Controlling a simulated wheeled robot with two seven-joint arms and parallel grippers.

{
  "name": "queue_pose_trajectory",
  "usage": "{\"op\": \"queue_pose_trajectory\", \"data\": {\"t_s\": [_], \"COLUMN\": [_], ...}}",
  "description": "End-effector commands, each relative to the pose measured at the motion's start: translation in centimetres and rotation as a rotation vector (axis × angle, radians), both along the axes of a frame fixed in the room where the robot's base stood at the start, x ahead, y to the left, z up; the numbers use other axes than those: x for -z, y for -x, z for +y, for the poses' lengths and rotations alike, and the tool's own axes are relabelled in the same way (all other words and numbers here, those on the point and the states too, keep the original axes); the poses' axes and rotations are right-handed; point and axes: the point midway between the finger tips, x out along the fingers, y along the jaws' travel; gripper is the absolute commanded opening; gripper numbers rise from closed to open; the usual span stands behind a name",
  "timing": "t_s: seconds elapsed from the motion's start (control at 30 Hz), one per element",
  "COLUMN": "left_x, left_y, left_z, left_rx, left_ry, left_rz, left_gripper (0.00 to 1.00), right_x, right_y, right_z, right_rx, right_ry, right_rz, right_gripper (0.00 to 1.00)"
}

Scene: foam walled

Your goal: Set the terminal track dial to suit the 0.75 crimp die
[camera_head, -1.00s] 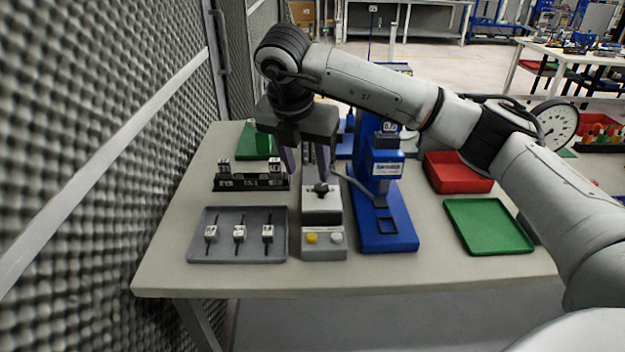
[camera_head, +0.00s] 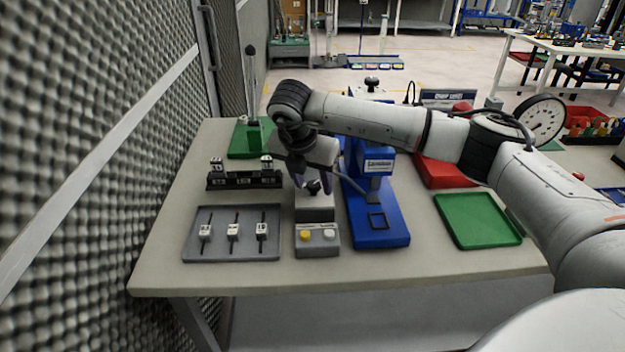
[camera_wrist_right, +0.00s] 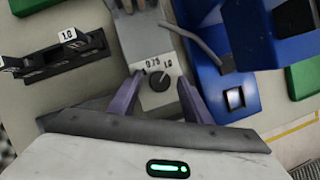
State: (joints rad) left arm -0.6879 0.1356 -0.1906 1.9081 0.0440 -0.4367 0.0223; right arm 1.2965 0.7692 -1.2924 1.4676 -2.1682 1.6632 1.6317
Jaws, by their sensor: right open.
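The terminal track dial is a dark round knob (camera_head: 313,187) on a grey box (camera_head: 315,208) on the table. In the right wrist view the knob (camera_wrist_right: 158,83) sits below the printed marks 0.75 and 1.0; I cannot tell which mark it points at. My right gripper (camera_head: 313,183) is open and low over the box, its purple fingers (camera_wrist_right: 160,92) on either side of the knob, apparently apart from it. The blue crimp press (camera_head: 375,205) stands just right of the box. Any die in it cannot be made out. My left gripper is not in view.
A black rack (camera_head: 217,181) holds labelled blocks; one reads 1.0 (camera_wrist_right: 68,37). A grey tray (camera_head: 190,252) with three tagged pieces lies in front. The box has a yellow and a white button. A green tray (camera_head: 478,220) and red bin (camera_head: 440,176) are right of the press.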

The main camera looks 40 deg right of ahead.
Motion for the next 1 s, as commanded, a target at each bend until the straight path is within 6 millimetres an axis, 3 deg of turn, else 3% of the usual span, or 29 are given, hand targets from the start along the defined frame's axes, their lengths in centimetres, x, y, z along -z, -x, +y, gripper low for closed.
{"op": "queue_pose_trajectory", "data": {"t_s": [0.1, 0.37, 0.67, 1.0], "left_x": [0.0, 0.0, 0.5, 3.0], "left_y": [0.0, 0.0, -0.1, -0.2], "left_z": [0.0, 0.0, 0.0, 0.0], "left_rx": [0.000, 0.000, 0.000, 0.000], "left_ry": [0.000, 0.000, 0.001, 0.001], "left_rz": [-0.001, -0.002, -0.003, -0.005], "left_gripper": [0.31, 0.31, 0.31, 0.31], "right_x": [0.0, 0.0, 0.2, 0.4], "right_y": [0.0, 0.0, 0.1, 0.2], "right_z": [0.0, 0.0, -0.1, -0.2], "right_rx": [0.000, 0.000, -0.041, -0.265], "right_ry": [0.001, 0.000, 0.000, -0.001], "right_rz": [0.001, 0.001, 0.001, 0.000], "right_gripper": [0.45, 0.03, 0.04, 0.04]}}
